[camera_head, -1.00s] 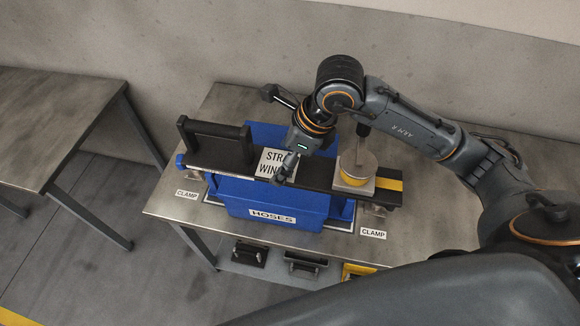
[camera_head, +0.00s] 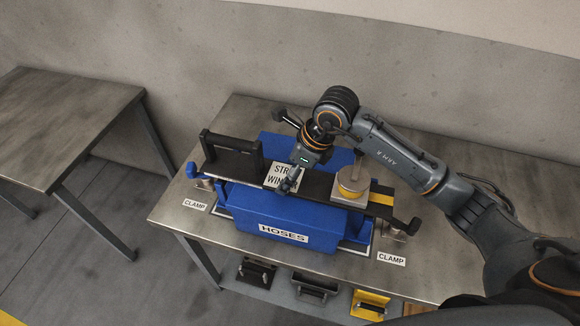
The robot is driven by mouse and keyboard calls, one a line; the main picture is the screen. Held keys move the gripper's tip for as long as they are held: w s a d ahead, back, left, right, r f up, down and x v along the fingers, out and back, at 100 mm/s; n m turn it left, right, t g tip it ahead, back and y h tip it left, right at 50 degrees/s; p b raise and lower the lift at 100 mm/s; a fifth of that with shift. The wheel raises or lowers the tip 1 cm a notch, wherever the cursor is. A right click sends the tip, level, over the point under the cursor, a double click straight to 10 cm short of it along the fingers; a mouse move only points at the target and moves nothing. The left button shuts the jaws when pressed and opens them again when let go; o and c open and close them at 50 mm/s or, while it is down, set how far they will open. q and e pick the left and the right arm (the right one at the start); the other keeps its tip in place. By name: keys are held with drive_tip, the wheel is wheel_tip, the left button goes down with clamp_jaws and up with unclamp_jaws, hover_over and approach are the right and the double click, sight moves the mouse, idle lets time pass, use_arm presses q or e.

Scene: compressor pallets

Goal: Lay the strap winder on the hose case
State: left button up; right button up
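The strap winder is a long black bar (camera_head: 325,186) with a black handle frame at its left end, a white label reading "STR... WIN..." and a yellow-banded round drum at its right. It lies crosswise over the blue hose case (camera_head: 250,212), labelled HOSES. Whether it rests on the case or hangs just above cannot be told. My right gripper (camera_head: 289,178) is down at the winder's label, partly covering it. Its fingertips are small and partly hidden, so its grip is unclear. My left gripper is not in view.
The case stands on a metal table (camera_head: 170,212). CLAMP labels (camera_head: 195,205) and metal clamps flank it. Several dark and yellow items, including a yellow one (camera_head: 369,304), sit on a lower shelf. A second, bare table (camera_head: 65,125) stands left, with open floor between.

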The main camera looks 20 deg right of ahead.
drive_tip(key=shift+r, duration=0.1)
drive_tip(key=o, duration=1.8)
drive_tip(key=shift+s, duration=0.1)
drive_tip(key=b+v, duration=0.2)
drive_tip(key=v, duration=1)
drive_tip(key=shift+b, duration=0.35)
